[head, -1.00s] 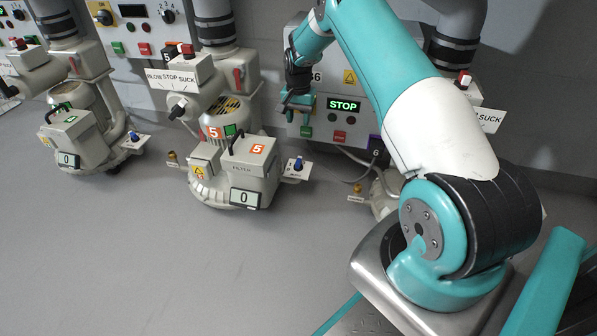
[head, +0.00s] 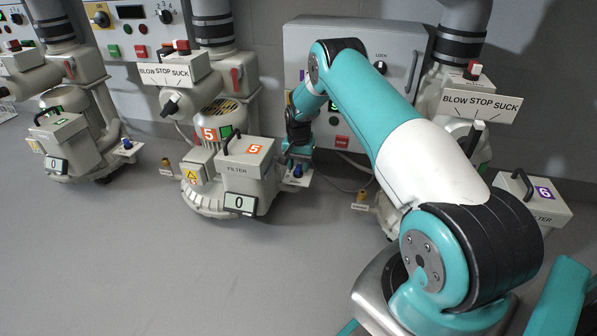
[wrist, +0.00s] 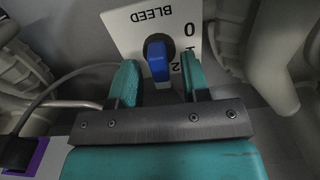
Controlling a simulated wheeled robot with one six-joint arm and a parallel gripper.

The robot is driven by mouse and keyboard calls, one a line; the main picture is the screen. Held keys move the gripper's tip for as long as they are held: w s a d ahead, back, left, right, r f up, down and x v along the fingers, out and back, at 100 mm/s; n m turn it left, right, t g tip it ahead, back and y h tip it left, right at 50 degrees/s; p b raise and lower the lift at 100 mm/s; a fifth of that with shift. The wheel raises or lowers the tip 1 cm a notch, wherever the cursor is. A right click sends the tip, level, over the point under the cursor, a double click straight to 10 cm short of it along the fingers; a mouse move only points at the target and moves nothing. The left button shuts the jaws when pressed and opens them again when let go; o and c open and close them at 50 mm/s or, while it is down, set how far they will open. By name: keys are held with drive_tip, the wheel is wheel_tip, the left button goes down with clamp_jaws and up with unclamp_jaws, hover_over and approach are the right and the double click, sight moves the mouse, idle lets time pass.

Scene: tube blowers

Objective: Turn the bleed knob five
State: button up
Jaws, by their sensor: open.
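The bleed knob of blower five (head: 298,171) is a small blue knob on a white plate at the right side of the blower marked with orange 5s (head: 255,149). In the wrist view the blue knob (wrist: 159,60) has a dark round base and sits on a white BLEED plate (wrist: 125,28) with 0 and 2 legible and another mark partly hidden. My gripper (wrist: 160,76) is open, its teal fingers on either side of the knob, with visible gaps. In the head view my gripper (head: 297,153) is just above the plate. I cannot tell the exact setting.
Blower five's filter box (head: 240,175) shows a 0 counter, close left of my gripper. A grey control panel (head: 350,70) stands behind. Blower six's BLOW STOP SUCK sign (head: 481,102) is at right. Another blower (head: 75,145) is at left. The floor in front is clear.

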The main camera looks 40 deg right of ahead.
drive_tip(key=shift+f, duration=0.2)
clamp_jaws()
drive_tip(key=shift+p, duration=0.3)
drive_tip(key=n+p, duration=0.2)
drive_tip(key=n, duration=0.1)
drive_tip(key=shift+r, duration=0.15)
drive_tip(key=n+p, duration=0.2)
drive_tip(key=n, duration=0.1)
drive_tip(key=shift+w+a+n, duration=0.1)
drive_tip(key=shift+n, duration=0.2)
drive_tip(key=n+p, duration=0.1)
drive_tip(key=n, duration=0.2)
drive_tip(key=shift+n, duration=0.3)
drive_tip(key=shift+a+n+p, duration=0.15)
drive_tip(key=shift+n+p, duration=0.2)
drive_tip(key=shift+n, duration=1.25)
